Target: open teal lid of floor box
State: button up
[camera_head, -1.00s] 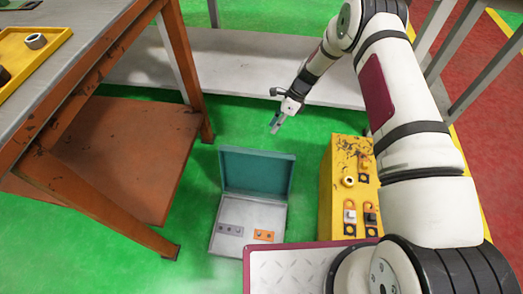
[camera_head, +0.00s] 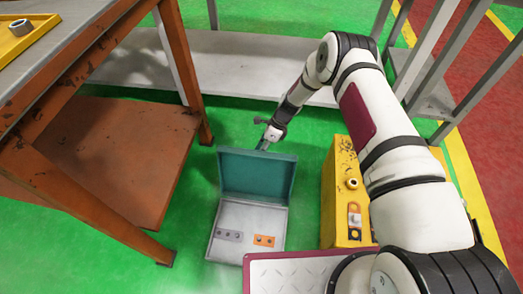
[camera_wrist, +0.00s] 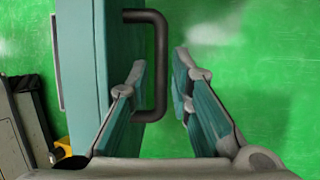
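The teal lid (camera_head: 257,174) of the floor box (camera_head: 235,250) stands raised, roughly upright at the back of the box. In the wrist view the lid (camera_wrist: 85,50) is on the left, with a dark D-shaped handle (camera_wrist: 160,45) sticking out from it. My gripper (camera_head: 262,145) is just behind the lid's top edge, its fingertips partly hidden there. In the wrist view my gripper (camera_wrist: 160,65) is open, one finger on each side of the handle's outer bar in the picture. I cannot tell whether either finger touches it.
The box holds a grey part (camera_head: 228,235) and an orange part (camera_head: 264,240). A yellow stand (camera_head: 330,195) is to the right. A rusty table (camera_head: 120,160) is to the left. A grey low shelf (camera_head: 245,65) lies behind. Green floor surrounds the box.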

aim_at(261, 155)
grip_shut()
jog(key=shift+s+r, duration=0.1)
jog(key=s+p, duration=0.1)
jog(key=s+r+p, duration=0.1)
jog(key=s, duration=0.1)
jog(key=s+a+r+p, duration=0.1)
jog(key=p, duration=0.1)
jog(key=shift+s+r, duration=0.2)
jog(key=shift+s, duration=0.15)
jog(key=shift+s+a, duration=0.1)
jog(key=shift+s, duration=0.25)
